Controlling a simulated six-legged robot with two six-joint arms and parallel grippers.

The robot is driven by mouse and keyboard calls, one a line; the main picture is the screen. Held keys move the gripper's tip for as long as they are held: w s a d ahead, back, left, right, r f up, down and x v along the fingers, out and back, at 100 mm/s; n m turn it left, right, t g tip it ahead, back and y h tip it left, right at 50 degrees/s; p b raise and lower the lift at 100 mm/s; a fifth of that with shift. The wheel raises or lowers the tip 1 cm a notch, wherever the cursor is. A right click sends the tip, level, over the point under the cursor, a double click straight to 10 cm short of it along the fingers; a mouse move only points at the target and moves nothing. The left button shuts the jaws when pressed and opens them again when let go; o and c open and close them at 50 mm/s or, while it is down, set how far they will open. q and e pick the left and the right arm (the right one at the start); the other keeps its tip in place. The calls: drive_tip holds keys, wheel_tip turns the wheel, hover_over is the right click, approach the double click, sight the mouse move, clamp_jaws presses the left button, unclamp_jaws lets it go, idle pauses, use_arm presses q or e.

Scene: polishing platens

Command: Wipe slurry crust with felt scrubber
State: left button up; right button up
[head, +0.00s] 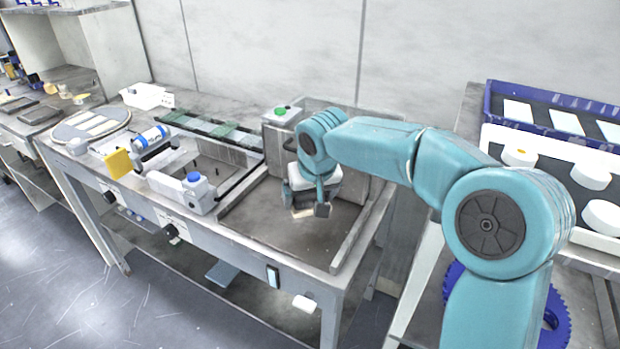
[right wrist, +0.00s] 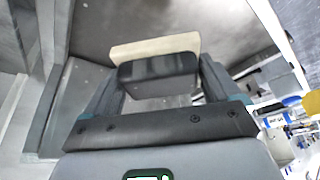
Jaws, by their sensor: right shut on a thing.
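My right gripper (head: 307,204) reaches down into the shallow tray (head: 270,228) at the right end of the grey bench. It is shut on the felt scrubber, a dark block with a cream felt pad (right wrist: 150,46), held between both fingers in the right wrist view. In the head view only a small pale edge of the scrubber (head: 303,213) shows under the gripper. I cannot tell whether the felt touches the tray floor. The floor is brownish and smudged; no distinct slurry crust stands out. My left gripper is out of view.
A grey box with a green cap (head: 281,122) stands behind the tray. A blue-capped bottle (head: 195,184), a yellow block (head: 119,163) and a round plate (head: 75,124) are to the left. A blue crate (head: 488,104) and white tray (head: 489,138) lie on the right.

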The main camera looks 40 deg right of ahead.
drive_tip(key=shift+r+p, duration=0.65)
drive_tip(key=shift+r, duration=0.5)
drive_tip(key=shift+s, duration=0.1)
